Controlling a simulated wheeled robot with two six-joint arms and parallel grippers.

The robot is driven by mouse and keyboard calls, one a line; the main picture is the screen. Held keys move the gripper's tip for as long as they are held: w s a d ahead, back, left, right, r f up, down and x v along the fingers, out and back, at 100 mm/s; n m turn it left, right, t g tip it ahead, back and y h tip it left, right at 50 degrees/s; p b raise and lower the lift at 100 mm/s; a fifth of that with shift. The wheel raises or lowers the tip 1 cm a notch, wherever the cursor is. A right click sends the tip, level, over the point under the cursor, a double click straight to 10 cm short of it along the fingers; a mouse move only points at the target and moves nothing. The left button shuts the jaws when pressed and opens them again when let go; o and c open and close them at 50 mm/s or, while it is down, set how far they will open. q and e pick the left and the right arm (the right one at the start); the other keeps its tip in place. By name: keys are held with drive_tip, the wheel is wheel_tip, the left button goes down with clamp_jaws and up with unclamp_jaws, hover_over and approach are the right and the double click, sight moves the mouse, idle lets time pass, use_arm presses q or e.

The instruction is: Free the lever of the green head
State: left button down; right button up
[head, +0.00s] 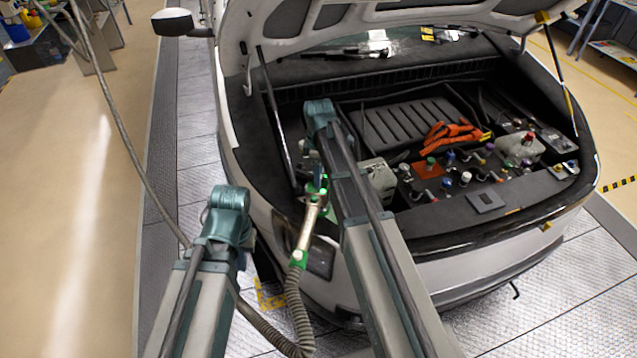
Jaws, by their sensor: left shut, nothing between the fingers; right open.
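The green head (309,226) is a pale metal filling nozzle with bright green parts at its top and bottom. It stands tilted in front of the car's left front corner, with a ribbed hose (297,300) running down from its lower end. Its lever is too small to make out. My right gripper (317,170) hangs below its wrist at the top of the green head, open; my arm partly hides it, and I cannot tell if it touches. My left gripper (243,262) is shut and empty, to the left of and apart from the head; its fingers are mostly hidden behind my wrist.
The car's open front bay (400,120) holds several coloured caps, an orange cable (453,134) and a pale reservoir (516,147). The raised hood (300,30) is above. A hanging hose (120,120) crosses the left side. The floor at left is clear.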

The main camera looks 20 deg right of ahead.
drive_tip(key=shift+f, duration=0.3)
clamp_jaws()
idle(1.3)
